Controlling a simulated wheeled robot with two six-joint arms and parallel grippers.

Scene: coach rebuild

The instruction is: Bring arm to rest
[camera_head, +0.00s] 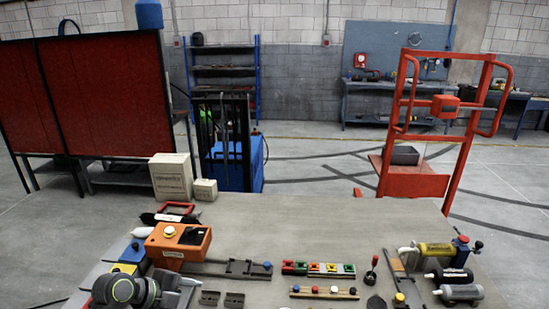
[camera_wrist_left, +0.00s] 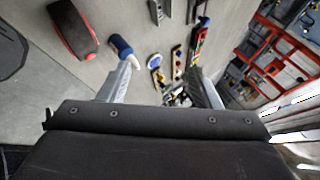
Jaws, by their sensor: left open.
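My left arm (camera_head: 125,288) shows at the lower left of the head view, over the near left part of the workbench (camera_head: 300,225). In the left wrist view the two fingers of my left gripper (camera_wrist_left: 164,78) stand wide apart with nothing between them. Bench items show beyond the fingers, apart from them. A blue and white item (camera_wrist_left: 122,46) appears close to the left finger in the picture; its distance is hard to tell. My right gripper is not in view.
An orange box (camera_head: 178,242) with a white knob stands just beyond my left arm. Coloured blocks (camera_head: 318,268), a row of pegs (camera_head: 325,292) and cylinders (camera_head: 450,276) lie to the right. Cartons (camera_head: 171,176) stand at the far left edge. The bench's far middle is clear.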

